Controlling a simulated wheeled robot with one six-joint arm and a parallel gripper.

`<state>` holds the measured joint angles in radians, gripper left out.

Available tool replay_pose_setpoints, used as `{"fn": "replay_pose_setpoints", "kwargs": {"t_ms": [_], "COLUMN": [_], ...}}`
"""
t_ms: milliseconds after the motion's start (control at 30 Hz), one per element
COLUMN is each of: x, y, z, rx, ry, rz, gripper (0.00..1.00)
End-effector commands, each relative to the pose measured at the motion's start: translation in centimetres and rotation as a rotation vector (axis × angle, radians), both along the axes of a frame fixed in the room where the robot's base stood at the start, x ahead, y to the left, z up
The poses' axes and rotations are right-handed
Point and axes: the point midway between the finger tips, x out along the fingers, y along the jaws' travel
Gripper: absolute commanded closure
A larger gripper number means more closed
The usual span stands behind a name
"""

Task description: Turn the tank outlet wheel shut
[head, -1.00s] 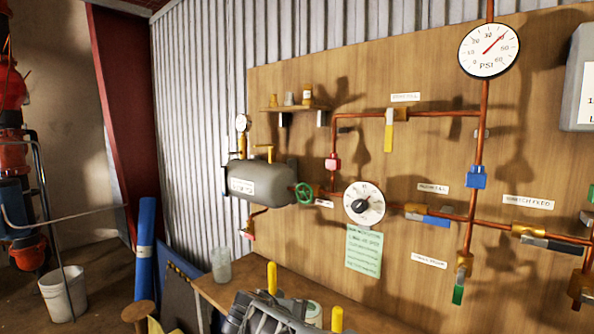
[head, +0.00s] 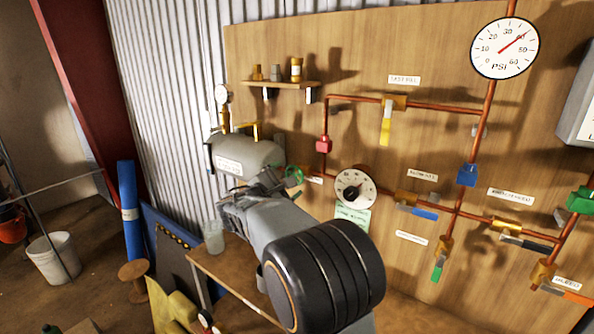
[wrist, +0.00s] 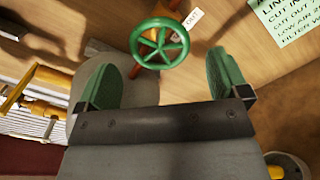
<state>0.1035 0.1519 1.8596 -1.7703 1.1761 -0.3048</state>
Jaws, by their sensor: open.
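The tank outlet wheel is a small green spoked handwheel (wrist: 160,43) at the top middle of the wrist view. In the head view the wheel (head: 293,177) shows partly behind my arm, at the right end of the grey tank (head: 247,150). My gripper (wrist: 165,75) is open, with a green-padded finger on each side. The wheel appears beyond the fingertips, between them in the picture, and nothing is held. In the head view my gripper (head: 262,188) is in front of the tank's right end, and its fingers are hard to make out.
Copper pipes with coloured valve handles run over the wooden board (head: 380,140). A round dial (head: 355,188) sits right of the wheel. A green note (wrist: 290,22) hangs nearby. A workbench (head: 215,270) stands below, with a clear jar (head: 213,238) on it.

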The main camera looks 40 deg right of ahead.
Motion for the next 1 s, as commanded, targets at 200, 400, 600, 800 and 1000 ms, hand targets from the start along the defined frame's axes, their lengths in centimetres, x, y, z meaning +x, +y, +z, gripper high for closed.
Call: {"fn": "replay_pose_setpoints", "kwargs": {"t_ms": [200, 400, 600, 800, 1000], "x": [1.1, 1.8, 2.0, 2.1, 2.0], "y": [-3.5, -5.4, -6.0, -6.1, -6.0], "z": [0.1, 0.1, 0.0, 0.0, 0.0], "rx": [0.001, 0.001, 0.001, 0.002, 0.001], "ry": [0.001, 0.001, 0.0, 0.0, 0.0], "rz": [-0.004, -0.003, -0.001, 0.0, -0.001], "gripper": [0.07, 0.07, 0.07, 0.07, 0.2]}}
